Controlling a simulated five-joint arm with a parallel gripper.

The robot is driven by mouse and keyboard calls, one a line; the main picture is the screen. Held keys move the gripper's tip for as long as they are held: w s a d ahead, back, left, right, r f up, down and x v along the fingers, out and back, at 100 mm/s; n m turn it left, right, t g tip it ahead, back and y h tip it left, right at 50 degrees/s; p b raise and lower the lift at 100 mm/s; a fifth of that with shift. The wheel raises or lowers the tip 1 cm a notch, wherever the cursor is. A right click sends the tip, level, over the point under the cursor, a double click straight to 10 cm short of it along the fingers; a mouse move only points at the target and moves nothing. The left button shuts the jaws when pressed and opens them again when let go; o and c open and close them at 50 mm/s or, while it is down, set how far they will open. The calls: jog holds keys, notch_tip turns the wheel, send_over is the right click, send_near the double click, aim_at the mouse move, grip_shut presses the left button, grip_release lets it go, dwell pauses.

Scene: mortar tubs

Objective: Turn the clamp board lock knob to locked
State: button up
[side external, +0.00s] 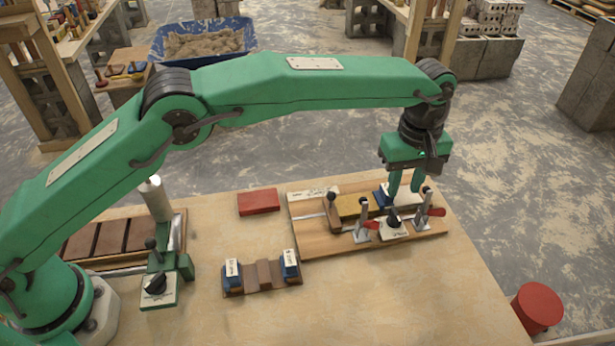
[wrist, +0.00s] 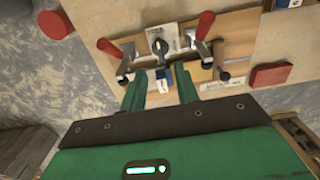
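The clamp board (side external: 305,238) is a wooden board at the right of the table. Its lock knob (side external: 393,216) is black, on a white plate with markings too small to read, between two red-handled toggle clamps. The knob also shows in the wrist view (wrist: 160,47), beyond my fingertips. I cannot tell its setting. My gripper (side external: 405,186) points down over the board's far side, behind the knob in the side view.
The toggle clamps' red handles (side external: 437,211) stand close beside the knob. A tan block (side external: 350,207) lies on the board. A red block (side external: 258,202) and a rack with blue blocks (side external: 262,278) stand left. Another black knob (side external: 155,285) is on a green fixture.

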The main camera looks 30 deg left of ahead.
aim_at(396, 214)
jog(key=shift+f, duration=3.9)
jog(key=shift+c, duration=0.4)
grip_shut()
